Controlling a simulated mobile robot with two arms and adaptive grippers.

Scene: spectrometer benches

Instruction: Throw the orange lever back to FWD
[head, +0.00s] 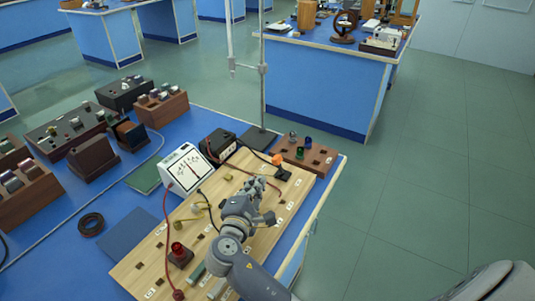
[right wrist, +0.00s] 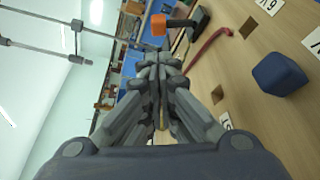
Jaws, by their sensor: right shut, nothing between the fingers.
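The orange lever (head: 277,159) stands on a small black base at the far right end of the wooden board (head: 152,270). In the right wrist view the orange lever (right wrist: 159,25) shows ahead, just beyond the fingertips, with its dark arm leading right to the base. My right gripper (head: 262,186) is shut and empty above the board, short of the lever and apart from it. Its closed fingers also show in the right wrist view (right wrist: 160,60). Any FWD mark is too small to read. My left gripper is not in view.
A white meter (head: 185,168) and a black box (head: 218,143) stand along the board's far left edge. A red cable (head: 167,215) and a red knob (head: 179,250) are on the near left. A brown rack (head: 304,152) stands behind the lever. A metal stand (head: 263,90) rises nearby.

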